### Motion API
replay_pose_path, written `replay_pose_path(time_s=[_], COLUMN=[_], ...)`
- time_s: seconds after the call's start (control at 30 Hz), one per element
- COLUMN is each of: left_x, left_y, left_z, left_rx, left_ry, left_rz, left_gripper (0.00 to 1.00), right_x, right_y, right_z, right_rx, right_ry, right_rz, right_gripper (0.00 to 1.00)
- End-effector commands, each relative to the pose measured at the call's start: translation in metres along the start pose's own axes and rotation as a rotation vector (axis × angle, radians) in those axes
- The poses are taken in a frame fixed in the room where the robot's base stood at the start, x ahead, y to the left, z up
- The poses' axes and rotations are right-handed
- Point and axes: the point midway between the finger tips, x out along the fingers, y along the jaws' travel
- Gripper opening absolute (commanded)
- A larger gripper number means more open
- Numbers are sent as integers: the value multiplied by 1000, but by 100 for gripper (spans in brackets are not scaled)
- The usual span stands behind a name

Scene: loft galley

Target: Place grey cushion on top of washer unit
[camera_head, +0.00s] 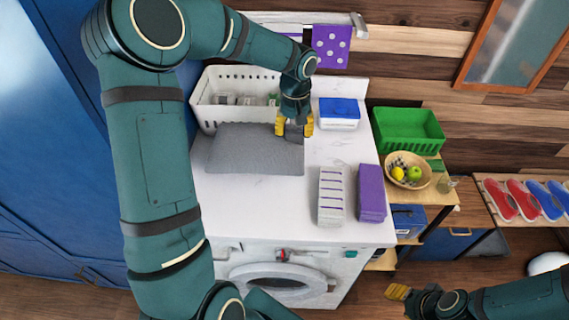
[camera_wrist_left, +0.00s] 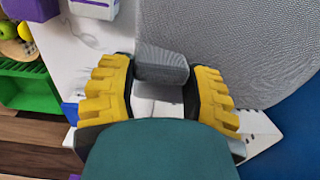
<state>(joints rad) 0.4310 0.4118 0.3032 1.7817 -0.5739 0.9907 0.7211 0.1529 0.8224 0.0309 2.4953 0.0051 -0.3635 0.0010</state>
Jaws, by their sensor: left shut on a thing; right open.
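The grey cushion (camera_head: 242,151) lies flat over the white top of the washer unit (camera_head: 285,205), toward its left side. I cannot tell whether its whole underside touches the top. My left gripper (camera_head: 294,128) points down at the cushion's right back corner and is shut on a grey part there. In the left wrist view the grey cushion (camera_wrist_left: 235,45) spreads to the upper right, and a grey block-like piece of it sits between the yellow fingers of my left gripper (camera_wrist_left: 162,82). My right gripper (camera_head: 404,293) is open and empty, low at the right, away from the washer.
A white perforated basket (camera_head: 205,105) stands behind the cushion, and a blue-lidded box (camera_head: 339,113) is to its right. A white striped stack (camera_head: 331,196) and a purple stack (camera_head: 371,192) stand near the front right. A shelf holds a green crate (camera_head: 408,138) and a fruit bowl (camera_head: 397,183).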

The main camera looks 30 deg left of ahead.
Motion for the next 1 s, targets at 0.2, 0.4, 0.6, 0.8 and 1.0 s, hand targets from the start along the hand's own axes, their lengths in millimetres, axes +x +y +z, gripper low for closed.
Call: replay_pose_path(time_s=[0.2,0.4,0.6,0.8,1.0], left_x=[40,55,79,90,90], left_y=[0,0,0,0,0], left_z=[1,0,1,0,0], left_rx=[0,-1,0,-1,-1], left_ry=[-4,-2,-4,0,-1], left_rz=[-1,-1,-1,0,0], left_gripper=[8,8,8,8,81], right_x=[1,1,1,1,1], right_y=[0,0,0,0,0], right_z=[0,0,0,0,0], right_rx=[1,0,0,0,0], right_ry=[0,0,0,0,0], right_rz=[0,0,0,0,0], right_gripper=[47,47,47,47,47])
